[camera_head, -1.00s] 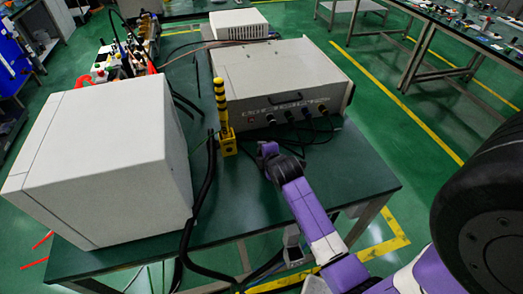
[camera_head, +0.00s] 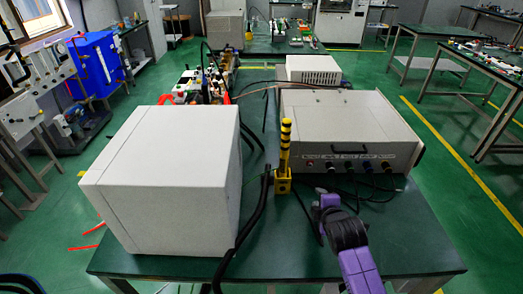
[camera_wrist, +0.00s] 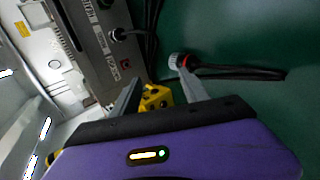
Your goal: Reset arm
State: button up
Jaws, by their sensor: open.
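My gripper (camera_wrist: 160,92) shows in the wrist view with its two grey fingers spread apart and nothing between them. In the head view my purple arm reaches in from the lower right, and its dark end (camera_head: 335,222) is over the green table (camera_head: 410,235), in front of the generator box. The fingers themselves are hard to make out there.
A white microwave box (camera_head: 165,180) stands left on the table. A generator box (camera_head: 345,125) with cables at its front stands behind my gripper. A yellow-black post (camera_head: 285,150) stands between them. A smaller white box (camera_head: 313,69) is behind. The table's front right is clear.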

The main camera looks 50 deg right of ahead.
jog(key=shift+w+d+r+m, duration=0.1)
jog(key=shift+w+r+m, duration=0.1)
jog(key=shift+m, duration=0.1)
notch_tip(320, 180, up, 5)
jog(key=w+m+t+h, duration=0.1)
jog(key=w+m+t, duration=0.1)
jog(key=m+t, duration=0.1)
jog(key=s+a+r+m+t+y, duration=0.1)
jog(key=s+a+r+m+t, duration=0.15)
jog(key=a, duration=0.55)
jog(key=s+a+r+m+t+y, duration=0.1)
jog(key=a+r+t, duration=0.15)
jog(key=a, duration=0.55)
jog(key=s+a+r+y, duration=0.3)
jog(key=s+a+y, duration=0.4)
jog(key=s+a, duration=1)
jog(key=shift+s+a+m, duration=0.2)
jog(key=shift+a+m, duration=0.25)
jog(key=shift+a, duration=0.45)
jog(key=shift+r, duration=0.1)
